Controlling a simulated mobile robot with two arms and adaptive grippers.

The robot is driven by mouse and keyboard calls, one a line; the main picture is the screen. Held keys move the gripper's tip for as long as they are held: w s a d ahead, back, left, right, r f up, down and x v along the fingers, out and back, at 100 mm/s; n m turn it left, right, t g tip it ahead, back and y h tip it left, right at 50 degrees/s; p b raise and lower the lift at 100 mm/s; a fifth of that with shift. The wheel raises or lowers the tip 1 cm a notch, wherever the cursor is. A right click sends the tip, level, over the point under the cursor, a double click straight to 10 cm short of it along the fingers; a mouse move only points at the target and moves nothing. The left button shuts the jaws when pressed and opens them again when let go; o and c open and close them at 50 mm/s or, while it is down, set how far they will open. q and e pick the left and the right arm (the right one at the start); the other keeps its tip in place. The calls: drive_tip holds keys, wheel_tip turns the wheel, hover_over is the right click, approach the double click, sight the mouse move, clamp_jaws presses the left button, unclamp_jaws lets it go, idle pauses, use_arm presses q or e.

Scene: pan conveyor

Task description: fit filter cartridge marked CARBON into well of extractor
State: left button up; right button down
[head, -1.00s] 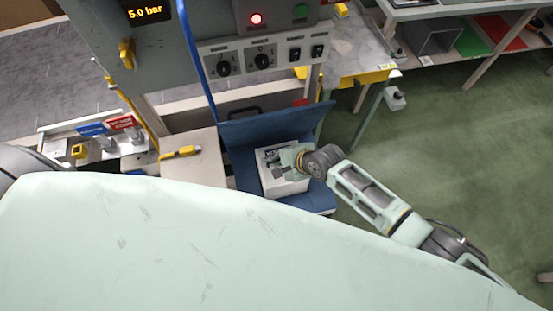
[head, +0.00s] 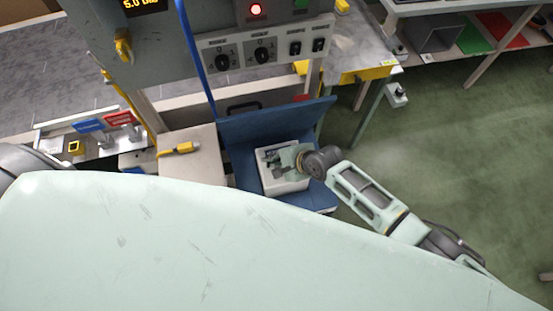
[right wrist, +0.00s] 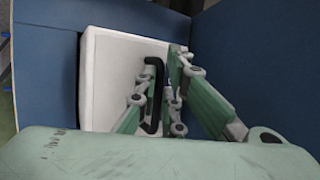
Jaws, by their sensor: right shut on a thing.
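A white block (head: 292,184) sits on the blue stand (head: 322,197). My right gripper (head: 272,158) reaches down to it from the right. In the right wrist view, the white block (right wrist: 112,72) has a black handle (right wrist: 153,95), and the fingers of my right gripper (right wrist: 158,97) are shut on that handle. No CARBON marking is readable on the block, so I cannot tell whether it is the named cartridge. A grey cabinet with dials and switches (head: 262,52) stands behind it; I cannot tell whether it is the extractor, and no well is visible. My left gripper is out of view.
The blue stand has a raised back panel (head: 275,120) close behind the block. A yellow tool (head: 182,148) lies on a pale bench to the left, near blue (head: 88,126) and red (head: 118,118) tags. A table (head: 350,58) stands behind. Green floor (head: 450,160) is open at right.

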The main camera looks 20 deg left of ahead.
drive_tip(key=shift+a+f+b, duration=0.1)
drive_tip(key=shift+f+b, duration=5.4)
drive_tip(key=shift+f, duration=1.3)
drive_tip(key=c, duration=1.9)
unclamp_jaws()
drive_tip(key=shift+o, duration=0.5)
drive_tip(key=shift+f, duration=0.15)
drive_tip(key=v, duration=1.2)
